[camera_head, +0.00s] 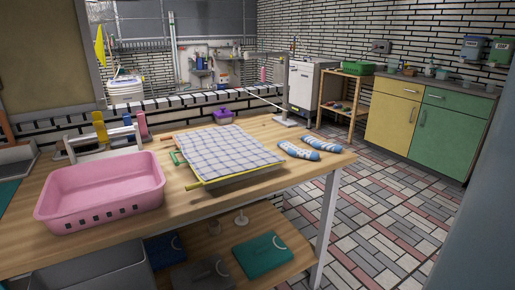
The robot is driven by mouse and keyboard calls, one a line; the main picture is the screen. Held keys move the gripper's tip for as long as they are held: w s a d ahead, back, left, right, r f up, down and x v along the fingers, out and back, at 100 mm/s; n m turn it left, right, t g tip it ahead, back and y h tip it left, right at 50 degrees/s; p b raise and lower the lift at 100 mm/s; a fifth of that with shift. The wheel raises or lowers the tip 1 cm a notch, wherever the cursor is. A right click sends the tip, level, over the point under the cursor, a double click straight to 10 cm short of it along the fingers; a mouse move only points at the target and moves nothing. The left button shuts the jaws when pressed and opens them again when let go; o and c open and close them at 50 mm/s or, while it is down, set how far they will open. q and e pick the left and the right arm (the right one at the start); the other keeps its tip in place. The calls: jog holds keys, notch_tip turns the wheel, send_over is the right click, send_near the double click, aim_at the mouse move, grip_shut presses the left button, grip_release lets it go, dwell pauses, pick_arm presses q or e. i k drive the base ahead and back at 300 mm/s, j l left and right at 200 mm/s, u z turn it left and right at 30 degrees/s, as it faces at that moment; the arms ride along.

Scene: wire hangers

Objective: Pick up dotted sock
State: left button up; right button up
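Two light blue socks with white patterning lie flat at the right end of the wooden table. The farther sock (323,144) lies close to the table's right edge. The nearer sock (298,151) lies just left of it. Both look patterned, but the marks are too small to tell which one is dotted. Neither of my grippers is in view.
A checked cloth (225,152) on a yellow-edged rack lies left of the socks. A pink basket (101,192) stands at the table's left front. A purple container (223,116) and a lamp base (286,122) stand behind. Tabletop around the socks is clear.

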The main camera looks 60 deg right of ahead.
aim_at(292, 150)
jog(key=z, duration=2.1)
jog(key=i+j+z, duration=0.3)
jog(key=j+z, duration=0.3)
jog(key=j, duration=0.15)
jog(key=i, duration=0.05)
